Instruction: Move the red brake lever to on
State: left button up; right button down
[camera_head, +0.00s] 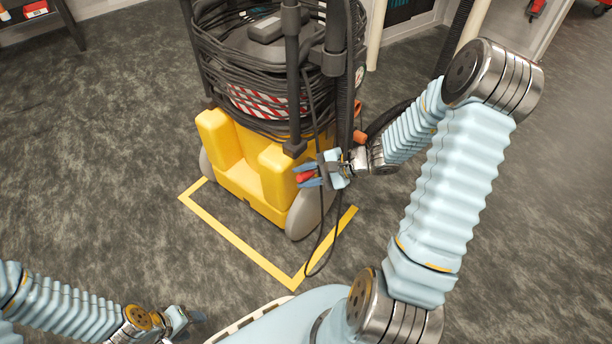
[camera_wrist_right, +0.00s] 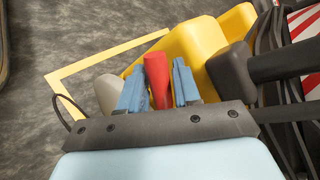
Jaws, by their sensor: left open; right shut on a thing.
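The red brake lever (camera_head: 305,176) is at the right side of the yellow extraction machine (camera_head: 240,165), low near its wheel. My right gripper (camera_head: 309,174) is shut on the lever in the head view. In the right wrist view the red lever (camera_wrist_right: 158,80) sits between the two blue fingers of the right gripper (camera_wrist_right: 158,92), which hide part of it. The lever's pivot is hidden. My left gripper (camera_head: 190,318) is open and empty, low over the floor at the bottom left, far from the lever.
A yellow floor outline (camera_head: 240,252) runs around the machine's front. Black hose and cable (camera_head: 316,245) hang close to my right gripper. Grey wheels (camera_head: 306,212) flank the yellow base. The floor at left is clear. A dark shelf (camera_head: 40,18) stands at the far left.

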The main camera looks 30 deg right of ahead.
jog(key=shift+s+f, duration=0.1)
jog(key=c, duration=0.9)
grip_release()
jog(key=shift+s+d+r, duration=0.15)
jog(key=shift+d+r, duration=0.1)
jog(key=shift+r, duration=0.05)
jog(key=p+v, duration=0.2)
jog(key=v, duration=1.1)
jog(key=shift+f, duration=0.1)
